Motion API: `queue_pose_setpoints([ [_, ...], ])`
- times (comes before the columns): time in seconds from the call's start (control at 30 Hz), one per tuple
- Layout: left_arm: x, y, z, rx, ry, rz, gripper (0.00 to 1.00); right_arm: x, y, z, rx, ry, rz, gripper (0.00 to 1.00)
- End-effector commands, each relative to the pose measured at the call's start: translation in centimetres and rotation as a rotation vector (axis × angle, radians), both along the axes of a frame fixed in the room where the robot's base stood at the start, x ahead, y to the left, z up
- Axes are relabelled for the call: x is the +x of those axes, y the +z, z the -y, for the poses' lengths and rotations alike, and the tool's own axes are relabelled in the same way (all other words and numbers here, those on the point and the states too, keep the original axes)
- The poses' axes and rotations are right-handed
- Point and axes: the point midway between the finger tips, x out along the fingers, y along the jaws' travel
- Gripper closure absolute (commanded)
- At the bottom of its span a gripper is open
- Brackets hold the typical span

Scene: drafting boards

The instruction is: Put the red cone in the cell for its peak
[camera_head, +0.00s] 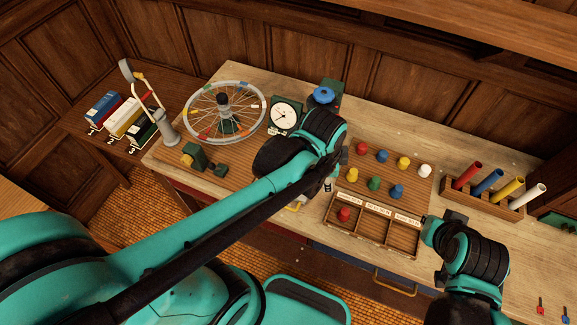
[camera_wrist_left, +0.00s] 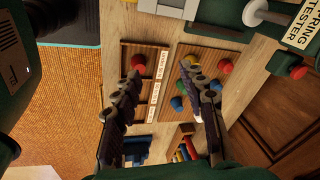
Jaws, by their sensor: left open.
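Two small red pieces are in view. One red piece (camera_head: 344,214) sits in the left cell of the three-cell wooden tray (camera_head: 378,248); it also shows in the left wrist view (camera_wrist_left: 138,62). The other red piece (camera_head: 362,148) stands at the far left of the ribbed board behind the tray, and also shows in the left wrist view (camera_wrist_left: 224,67). I cannot tell their exact shapes. The tray's white labels (camera_head: 378,208) are too small to read. My left gripper (camera_wrist_left: 176,82) is open and empty above tray and board. My right gripper (camera_head: 430,228) is by the tray's right end; its fingers are unclear.
Blue (camera_head: 382,156), yellow (camera_head: 403,162), white (camera_head: 425,171) and green (camera_head: 375,183) pieces stand on the board. A rack (camera_head: 487,203) with coloured tubes is at right. A dial tester (camera_head: 284,116) and spoked wheel (camera_head: 190,98) are at left.

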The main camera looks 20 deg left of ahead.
Motion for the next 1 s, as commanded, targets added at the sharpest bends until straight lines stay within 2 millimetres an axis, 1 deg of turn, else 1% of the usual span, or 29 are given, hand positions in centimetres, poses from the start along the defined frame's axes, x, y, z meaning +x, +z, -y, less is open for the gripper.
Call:
queue_pose_setpoints([
  [0.03, -0.8, 0.9, -1.9, -0.044, 0.158, 0.042, 0.58, 0.0, 0.0, 0.0, 0.0, 0.0, 0.0, 1.0],
  [0.1, -1.6, 1.9, -4.0, -0.116, 0.379, 0.1, 0.58, 0.0, 0.0, 0.0, 0.0, 0.0, 0.0, 1.0],
  [0.2, -2.7, 2.8, -6.5, -0.222, 0.655, 0.176, 0.58, 0.0, 0.0, 0.0, 0.0, 0.0, 0.0, 1.0],
  [0.3, -3.6, 3.4, -8.2, -0.319, 0.866, 0.235, 0.58, 0.0, 0.0, 0.0, 0.0, 0.0, 0.0, 1.0],
  [0.4, -4.1, 3.6, -9.3, -0.389, 1.003, 0.273, 0.58, 0.0, 0.0, 0.0, 0.0, 0.0, 0.0, 1.0],
  [0.53, -4.4, 3.8, -9.9, -0.433, 1.08, 0.294, 0.58, 0.0, 0.0, 0.0, 0.0, 0.0, 0.0, 1.0],
  [0.83, -4.4, 3.7, -9.9, -0.438, 1.088, 0.296, 0.58, 0.0, -0.1, 0.0, 0.0, 0.0, 0.0, 1.0],
  [0.93, -4.4, 2.9, -9.9, -0.437, 1.087, 0.296, 0.58, 0.0, -0.9, 0.0, 0.0, 0.0, 0.0, 1.0],
  [1.0, -4.4, 1.7, -9.9, -0.437, 1.087, 0.295, 0.58, 0.0, -2.1, 0.0, 0.0, 0.0, 0.0, 1.0],
])
